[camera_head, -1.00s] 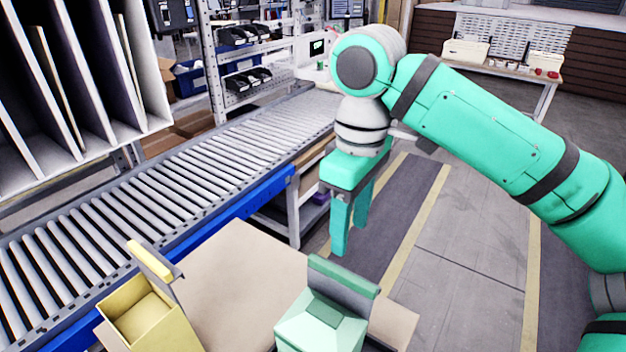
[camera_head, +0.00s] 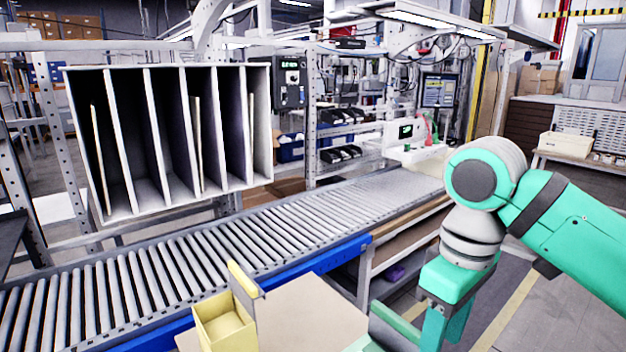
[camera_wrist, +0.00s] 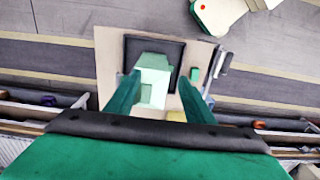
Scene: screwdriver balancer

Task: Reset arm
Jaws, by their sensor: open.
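My green arm reaches in from the right of the head view. My gripper (camera_head: 445,328) points down, open and empty, with its lower part cut off by the frame's bottom edge. In the wrist view, the two green fingers of my gripper (camera_wrist: 159,82) are spread apart. A pale green box-like thing (camera_wrist: 152,88) on a dark mat (camera_wrist: 135,45) shows between and beyond them. The fingers look clear of it, but the height gap is hard to judge.
A beige table (camera_head: 305,315) carries a yellow open bin (camera_head: 225,330). A roller conveyor (camera_head: 250,240) runs behind it. A white slotted rack (camera_head: 155,140) stands at the left. A beige box (camera_head: 566,145) sits on the far-right bench. Striped floor lies right of the table.

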